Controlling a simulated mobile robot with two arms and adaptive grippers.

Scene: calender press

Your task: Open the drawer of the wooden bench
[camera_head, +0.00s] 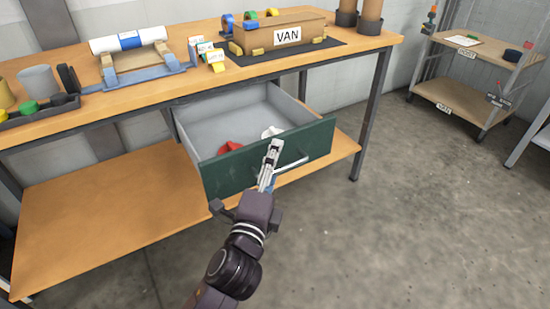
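The wooden bench (130,88) has a drawer with a dark green front (225,172) and grey inner walls. The drawer stands well out from under the bench top, and its inside shows. A light bar handle (294,164) is on its front. My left gripper (272,156) is at the drawer front, over the left part of the handle and hiding it. Its fingers show edge-on, so I cannot tell whether they are closed around the handle. My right gripper is not in view.
A red item (230,147) and a white item (271,132) lie in the drawer. The bench top holds a roll on a stand (128,40) and a VAN box (278,33). A lower shelf (100,215) lies below. The floor at right is clear up to a cart (462,100).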

